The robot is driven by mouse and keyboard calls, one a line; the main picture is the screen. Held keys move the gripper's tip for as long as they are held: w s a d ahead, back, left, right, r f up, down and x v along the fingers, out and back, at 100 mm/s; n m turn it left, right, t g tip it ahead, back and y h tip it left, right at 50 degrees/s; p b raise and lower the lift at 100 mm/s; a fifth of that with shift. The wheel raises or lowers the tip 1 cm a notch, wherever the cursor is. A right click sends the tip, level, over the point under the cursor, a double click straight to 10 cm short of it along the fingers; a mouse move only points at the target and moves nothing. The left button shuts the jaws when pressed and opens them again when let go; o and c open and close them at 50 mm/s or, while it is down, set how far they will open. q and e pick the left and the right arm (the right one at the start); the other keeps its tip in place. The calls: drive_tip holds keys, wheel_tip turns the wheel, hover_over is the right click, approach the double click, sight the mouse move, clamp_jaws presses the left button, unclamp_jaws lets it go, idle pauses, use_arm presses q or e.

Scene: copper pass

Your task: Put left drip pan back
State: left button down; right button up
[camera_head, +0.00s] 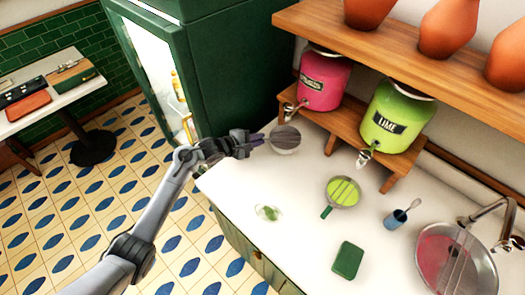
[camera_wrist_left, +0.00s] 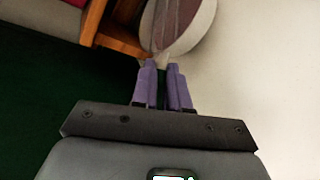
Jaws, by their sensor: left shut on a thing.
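The left drip pan (camera_head: 285,139) is a small round pale pan with a dark, striped inside. It is at the counter's far left, just below the pink dispenser (camera_head: 323,80) and its tap. My left gripper (camera_head: 257,141) reaches it from the left. In the left wrist view, the purple fingers (camera_wrist_left: 163,72) are closed together at the near edge of the pan (camera_wrist_left: 178,22), shut on its handle, which they mostly hide. I cannot tell whether the pan touches the counter. My right gripper is in neither view.
A second drip pan (camera_head: 343,191) with green liquid lies below the lime dispenser (camera_head: 396,115). A wooden stand (camera_head: 350,122) holds both dispensers. A glass (camera_head: 268,212), green sponge (camera_head: 347,260), blue cup (camera_head: 395,219) and sink (camera_head: 455,262) are on the white counter (camera_head: 300,200).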

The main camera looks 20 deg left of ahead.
use_arm(q)
drive_tip(key=shift+f+b, duration=0.4)
drive_tip(key=shift+f, duration=2.45)
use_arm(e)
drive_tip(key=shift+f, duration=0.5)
use_arm(q)
drive_tip(key=c, duration=1.1)
unclamp_jaws()
drive_tip(key=shift+f, duration=0.1)
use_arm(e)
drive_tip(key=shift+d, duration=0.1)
use_arm(q)
drive_tip(key=shift+s+a+r, duration=0.1)
drive_tip(key=shift+s+r, duration=0.05)
drive_tip(key=shift+r, duration=0.1)
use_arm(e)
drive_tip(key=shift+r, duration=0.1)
use_arm(q)
drive_tip(key=p+v, duration=0.2)
drive_tip(key=v, duration=0.8)
drive_tip(key=shift+s+a, duration=0.1)
drive_tip(key=shift+s, duration=0.1)
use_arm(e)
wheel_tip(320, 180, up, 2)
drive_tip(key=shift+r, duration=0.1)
use_arm(q)
drive_tip(key=shift+s+a+r, duration=0.2)
drive_tip(key=shift+s+a, duration=0.05)
drive_tip(key=shift+s, duration=0.25)
